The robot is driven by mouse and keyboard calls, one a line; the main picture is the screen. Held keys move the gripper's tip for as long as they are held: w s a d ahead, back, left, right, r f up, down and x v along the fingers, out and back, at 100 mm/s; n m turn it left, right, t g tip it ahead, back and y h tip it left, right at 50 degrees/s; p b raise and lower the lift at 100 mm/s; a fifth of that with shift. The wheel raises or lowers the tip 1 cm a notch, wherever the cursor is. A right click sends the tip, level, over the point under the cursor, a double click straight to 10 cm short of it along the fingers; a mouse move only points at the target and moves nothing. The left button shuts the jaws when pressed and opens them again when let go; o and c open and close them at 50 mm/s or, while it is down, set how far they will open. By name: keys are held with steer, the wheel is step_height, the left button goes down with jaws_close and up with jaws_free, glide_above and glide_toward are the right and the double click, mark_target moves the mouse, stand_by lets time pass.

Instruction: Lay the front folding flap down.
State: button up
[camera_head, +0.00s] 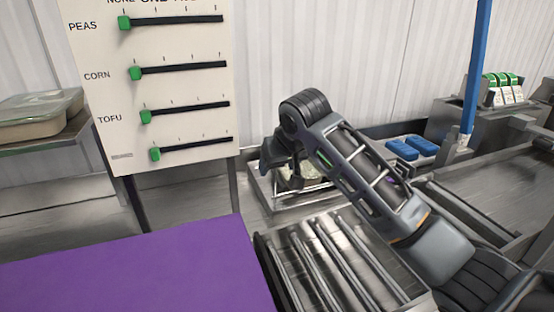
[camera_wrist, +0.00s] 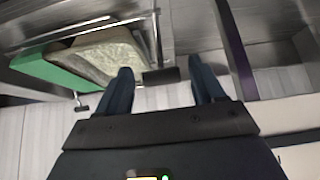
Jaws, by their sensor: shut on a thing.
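My gripper (camera_head: 272,166) is at the left side of a metal frame (camera_head: 287,203) holding a pale, rice-like slab (camera_head: 297,177). In the wrist view its two dark fingers (camera_wrist: 160,70) stand apart, with a small black tab (camera_wrist: 160,76) at the end of a thin rod between the tips. The gripper is shut on this tab. The pale slab (camera_wrist: 105,52) lies beside a green edge (camera_wrist: 48,72), left of the fingers. I cannot clearly make out the front folding flap or its angle; my arm hides part of the frame.
A purple panel (camera_head: 140,270) fills the lower left. A metal rack with bars (camera_head: 335,262) lies in front of the frame. A slider board (camera_head: 160,100) stands at the left. Blue blocks (camera_head: 402,149) lie behind my arm, near a blue post (camera_head: 475,70).

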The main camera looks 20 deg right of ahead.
steer(key=shift+s+f+p, duration=0.2)
steer(key=shift+s, duration=0.4)
steer(key=shift+s+f+p, duration=0.15)
steer(key=shift+s+f, duration=0.05)
steer(key=shift+s, duration=0.4)
steer(key=shift+s+f, duration=0.3)
steer(key=shift+s, duration=0.2)
steer(key=shift+c, duration=0.7)
steer(key=shift+s+f, duration=0.25)
steer(key=shift+s, duration=0.15)
steer(key=c, duration=0.8)
steer(key=shift+s, duration=0.15)
steer(key=shift+f, duration=0.1)
steer(key=shift+s+f, duration=0.35)
steer(key=shift+s, duration=0.35)
steer(key=shift+s+f, duration=0.35)
steer(key=shift+s, duration=0.35)
steer(key=shift+s+f, duration=0.35)
steer(key=shift+s, duration=0.35)
steer(key=shift+s+f, duration=0.4)
steer(key=shift+s, duration=0.3)
steer(key=shift+s+f, duration=0.35)
steer(key=shift+s, duration=0.35)
steer(key=shift+s+f, duration=0.4)
steer(key=shift+s, duration=0.3)
steer(key=shift+o, duration=0.2)
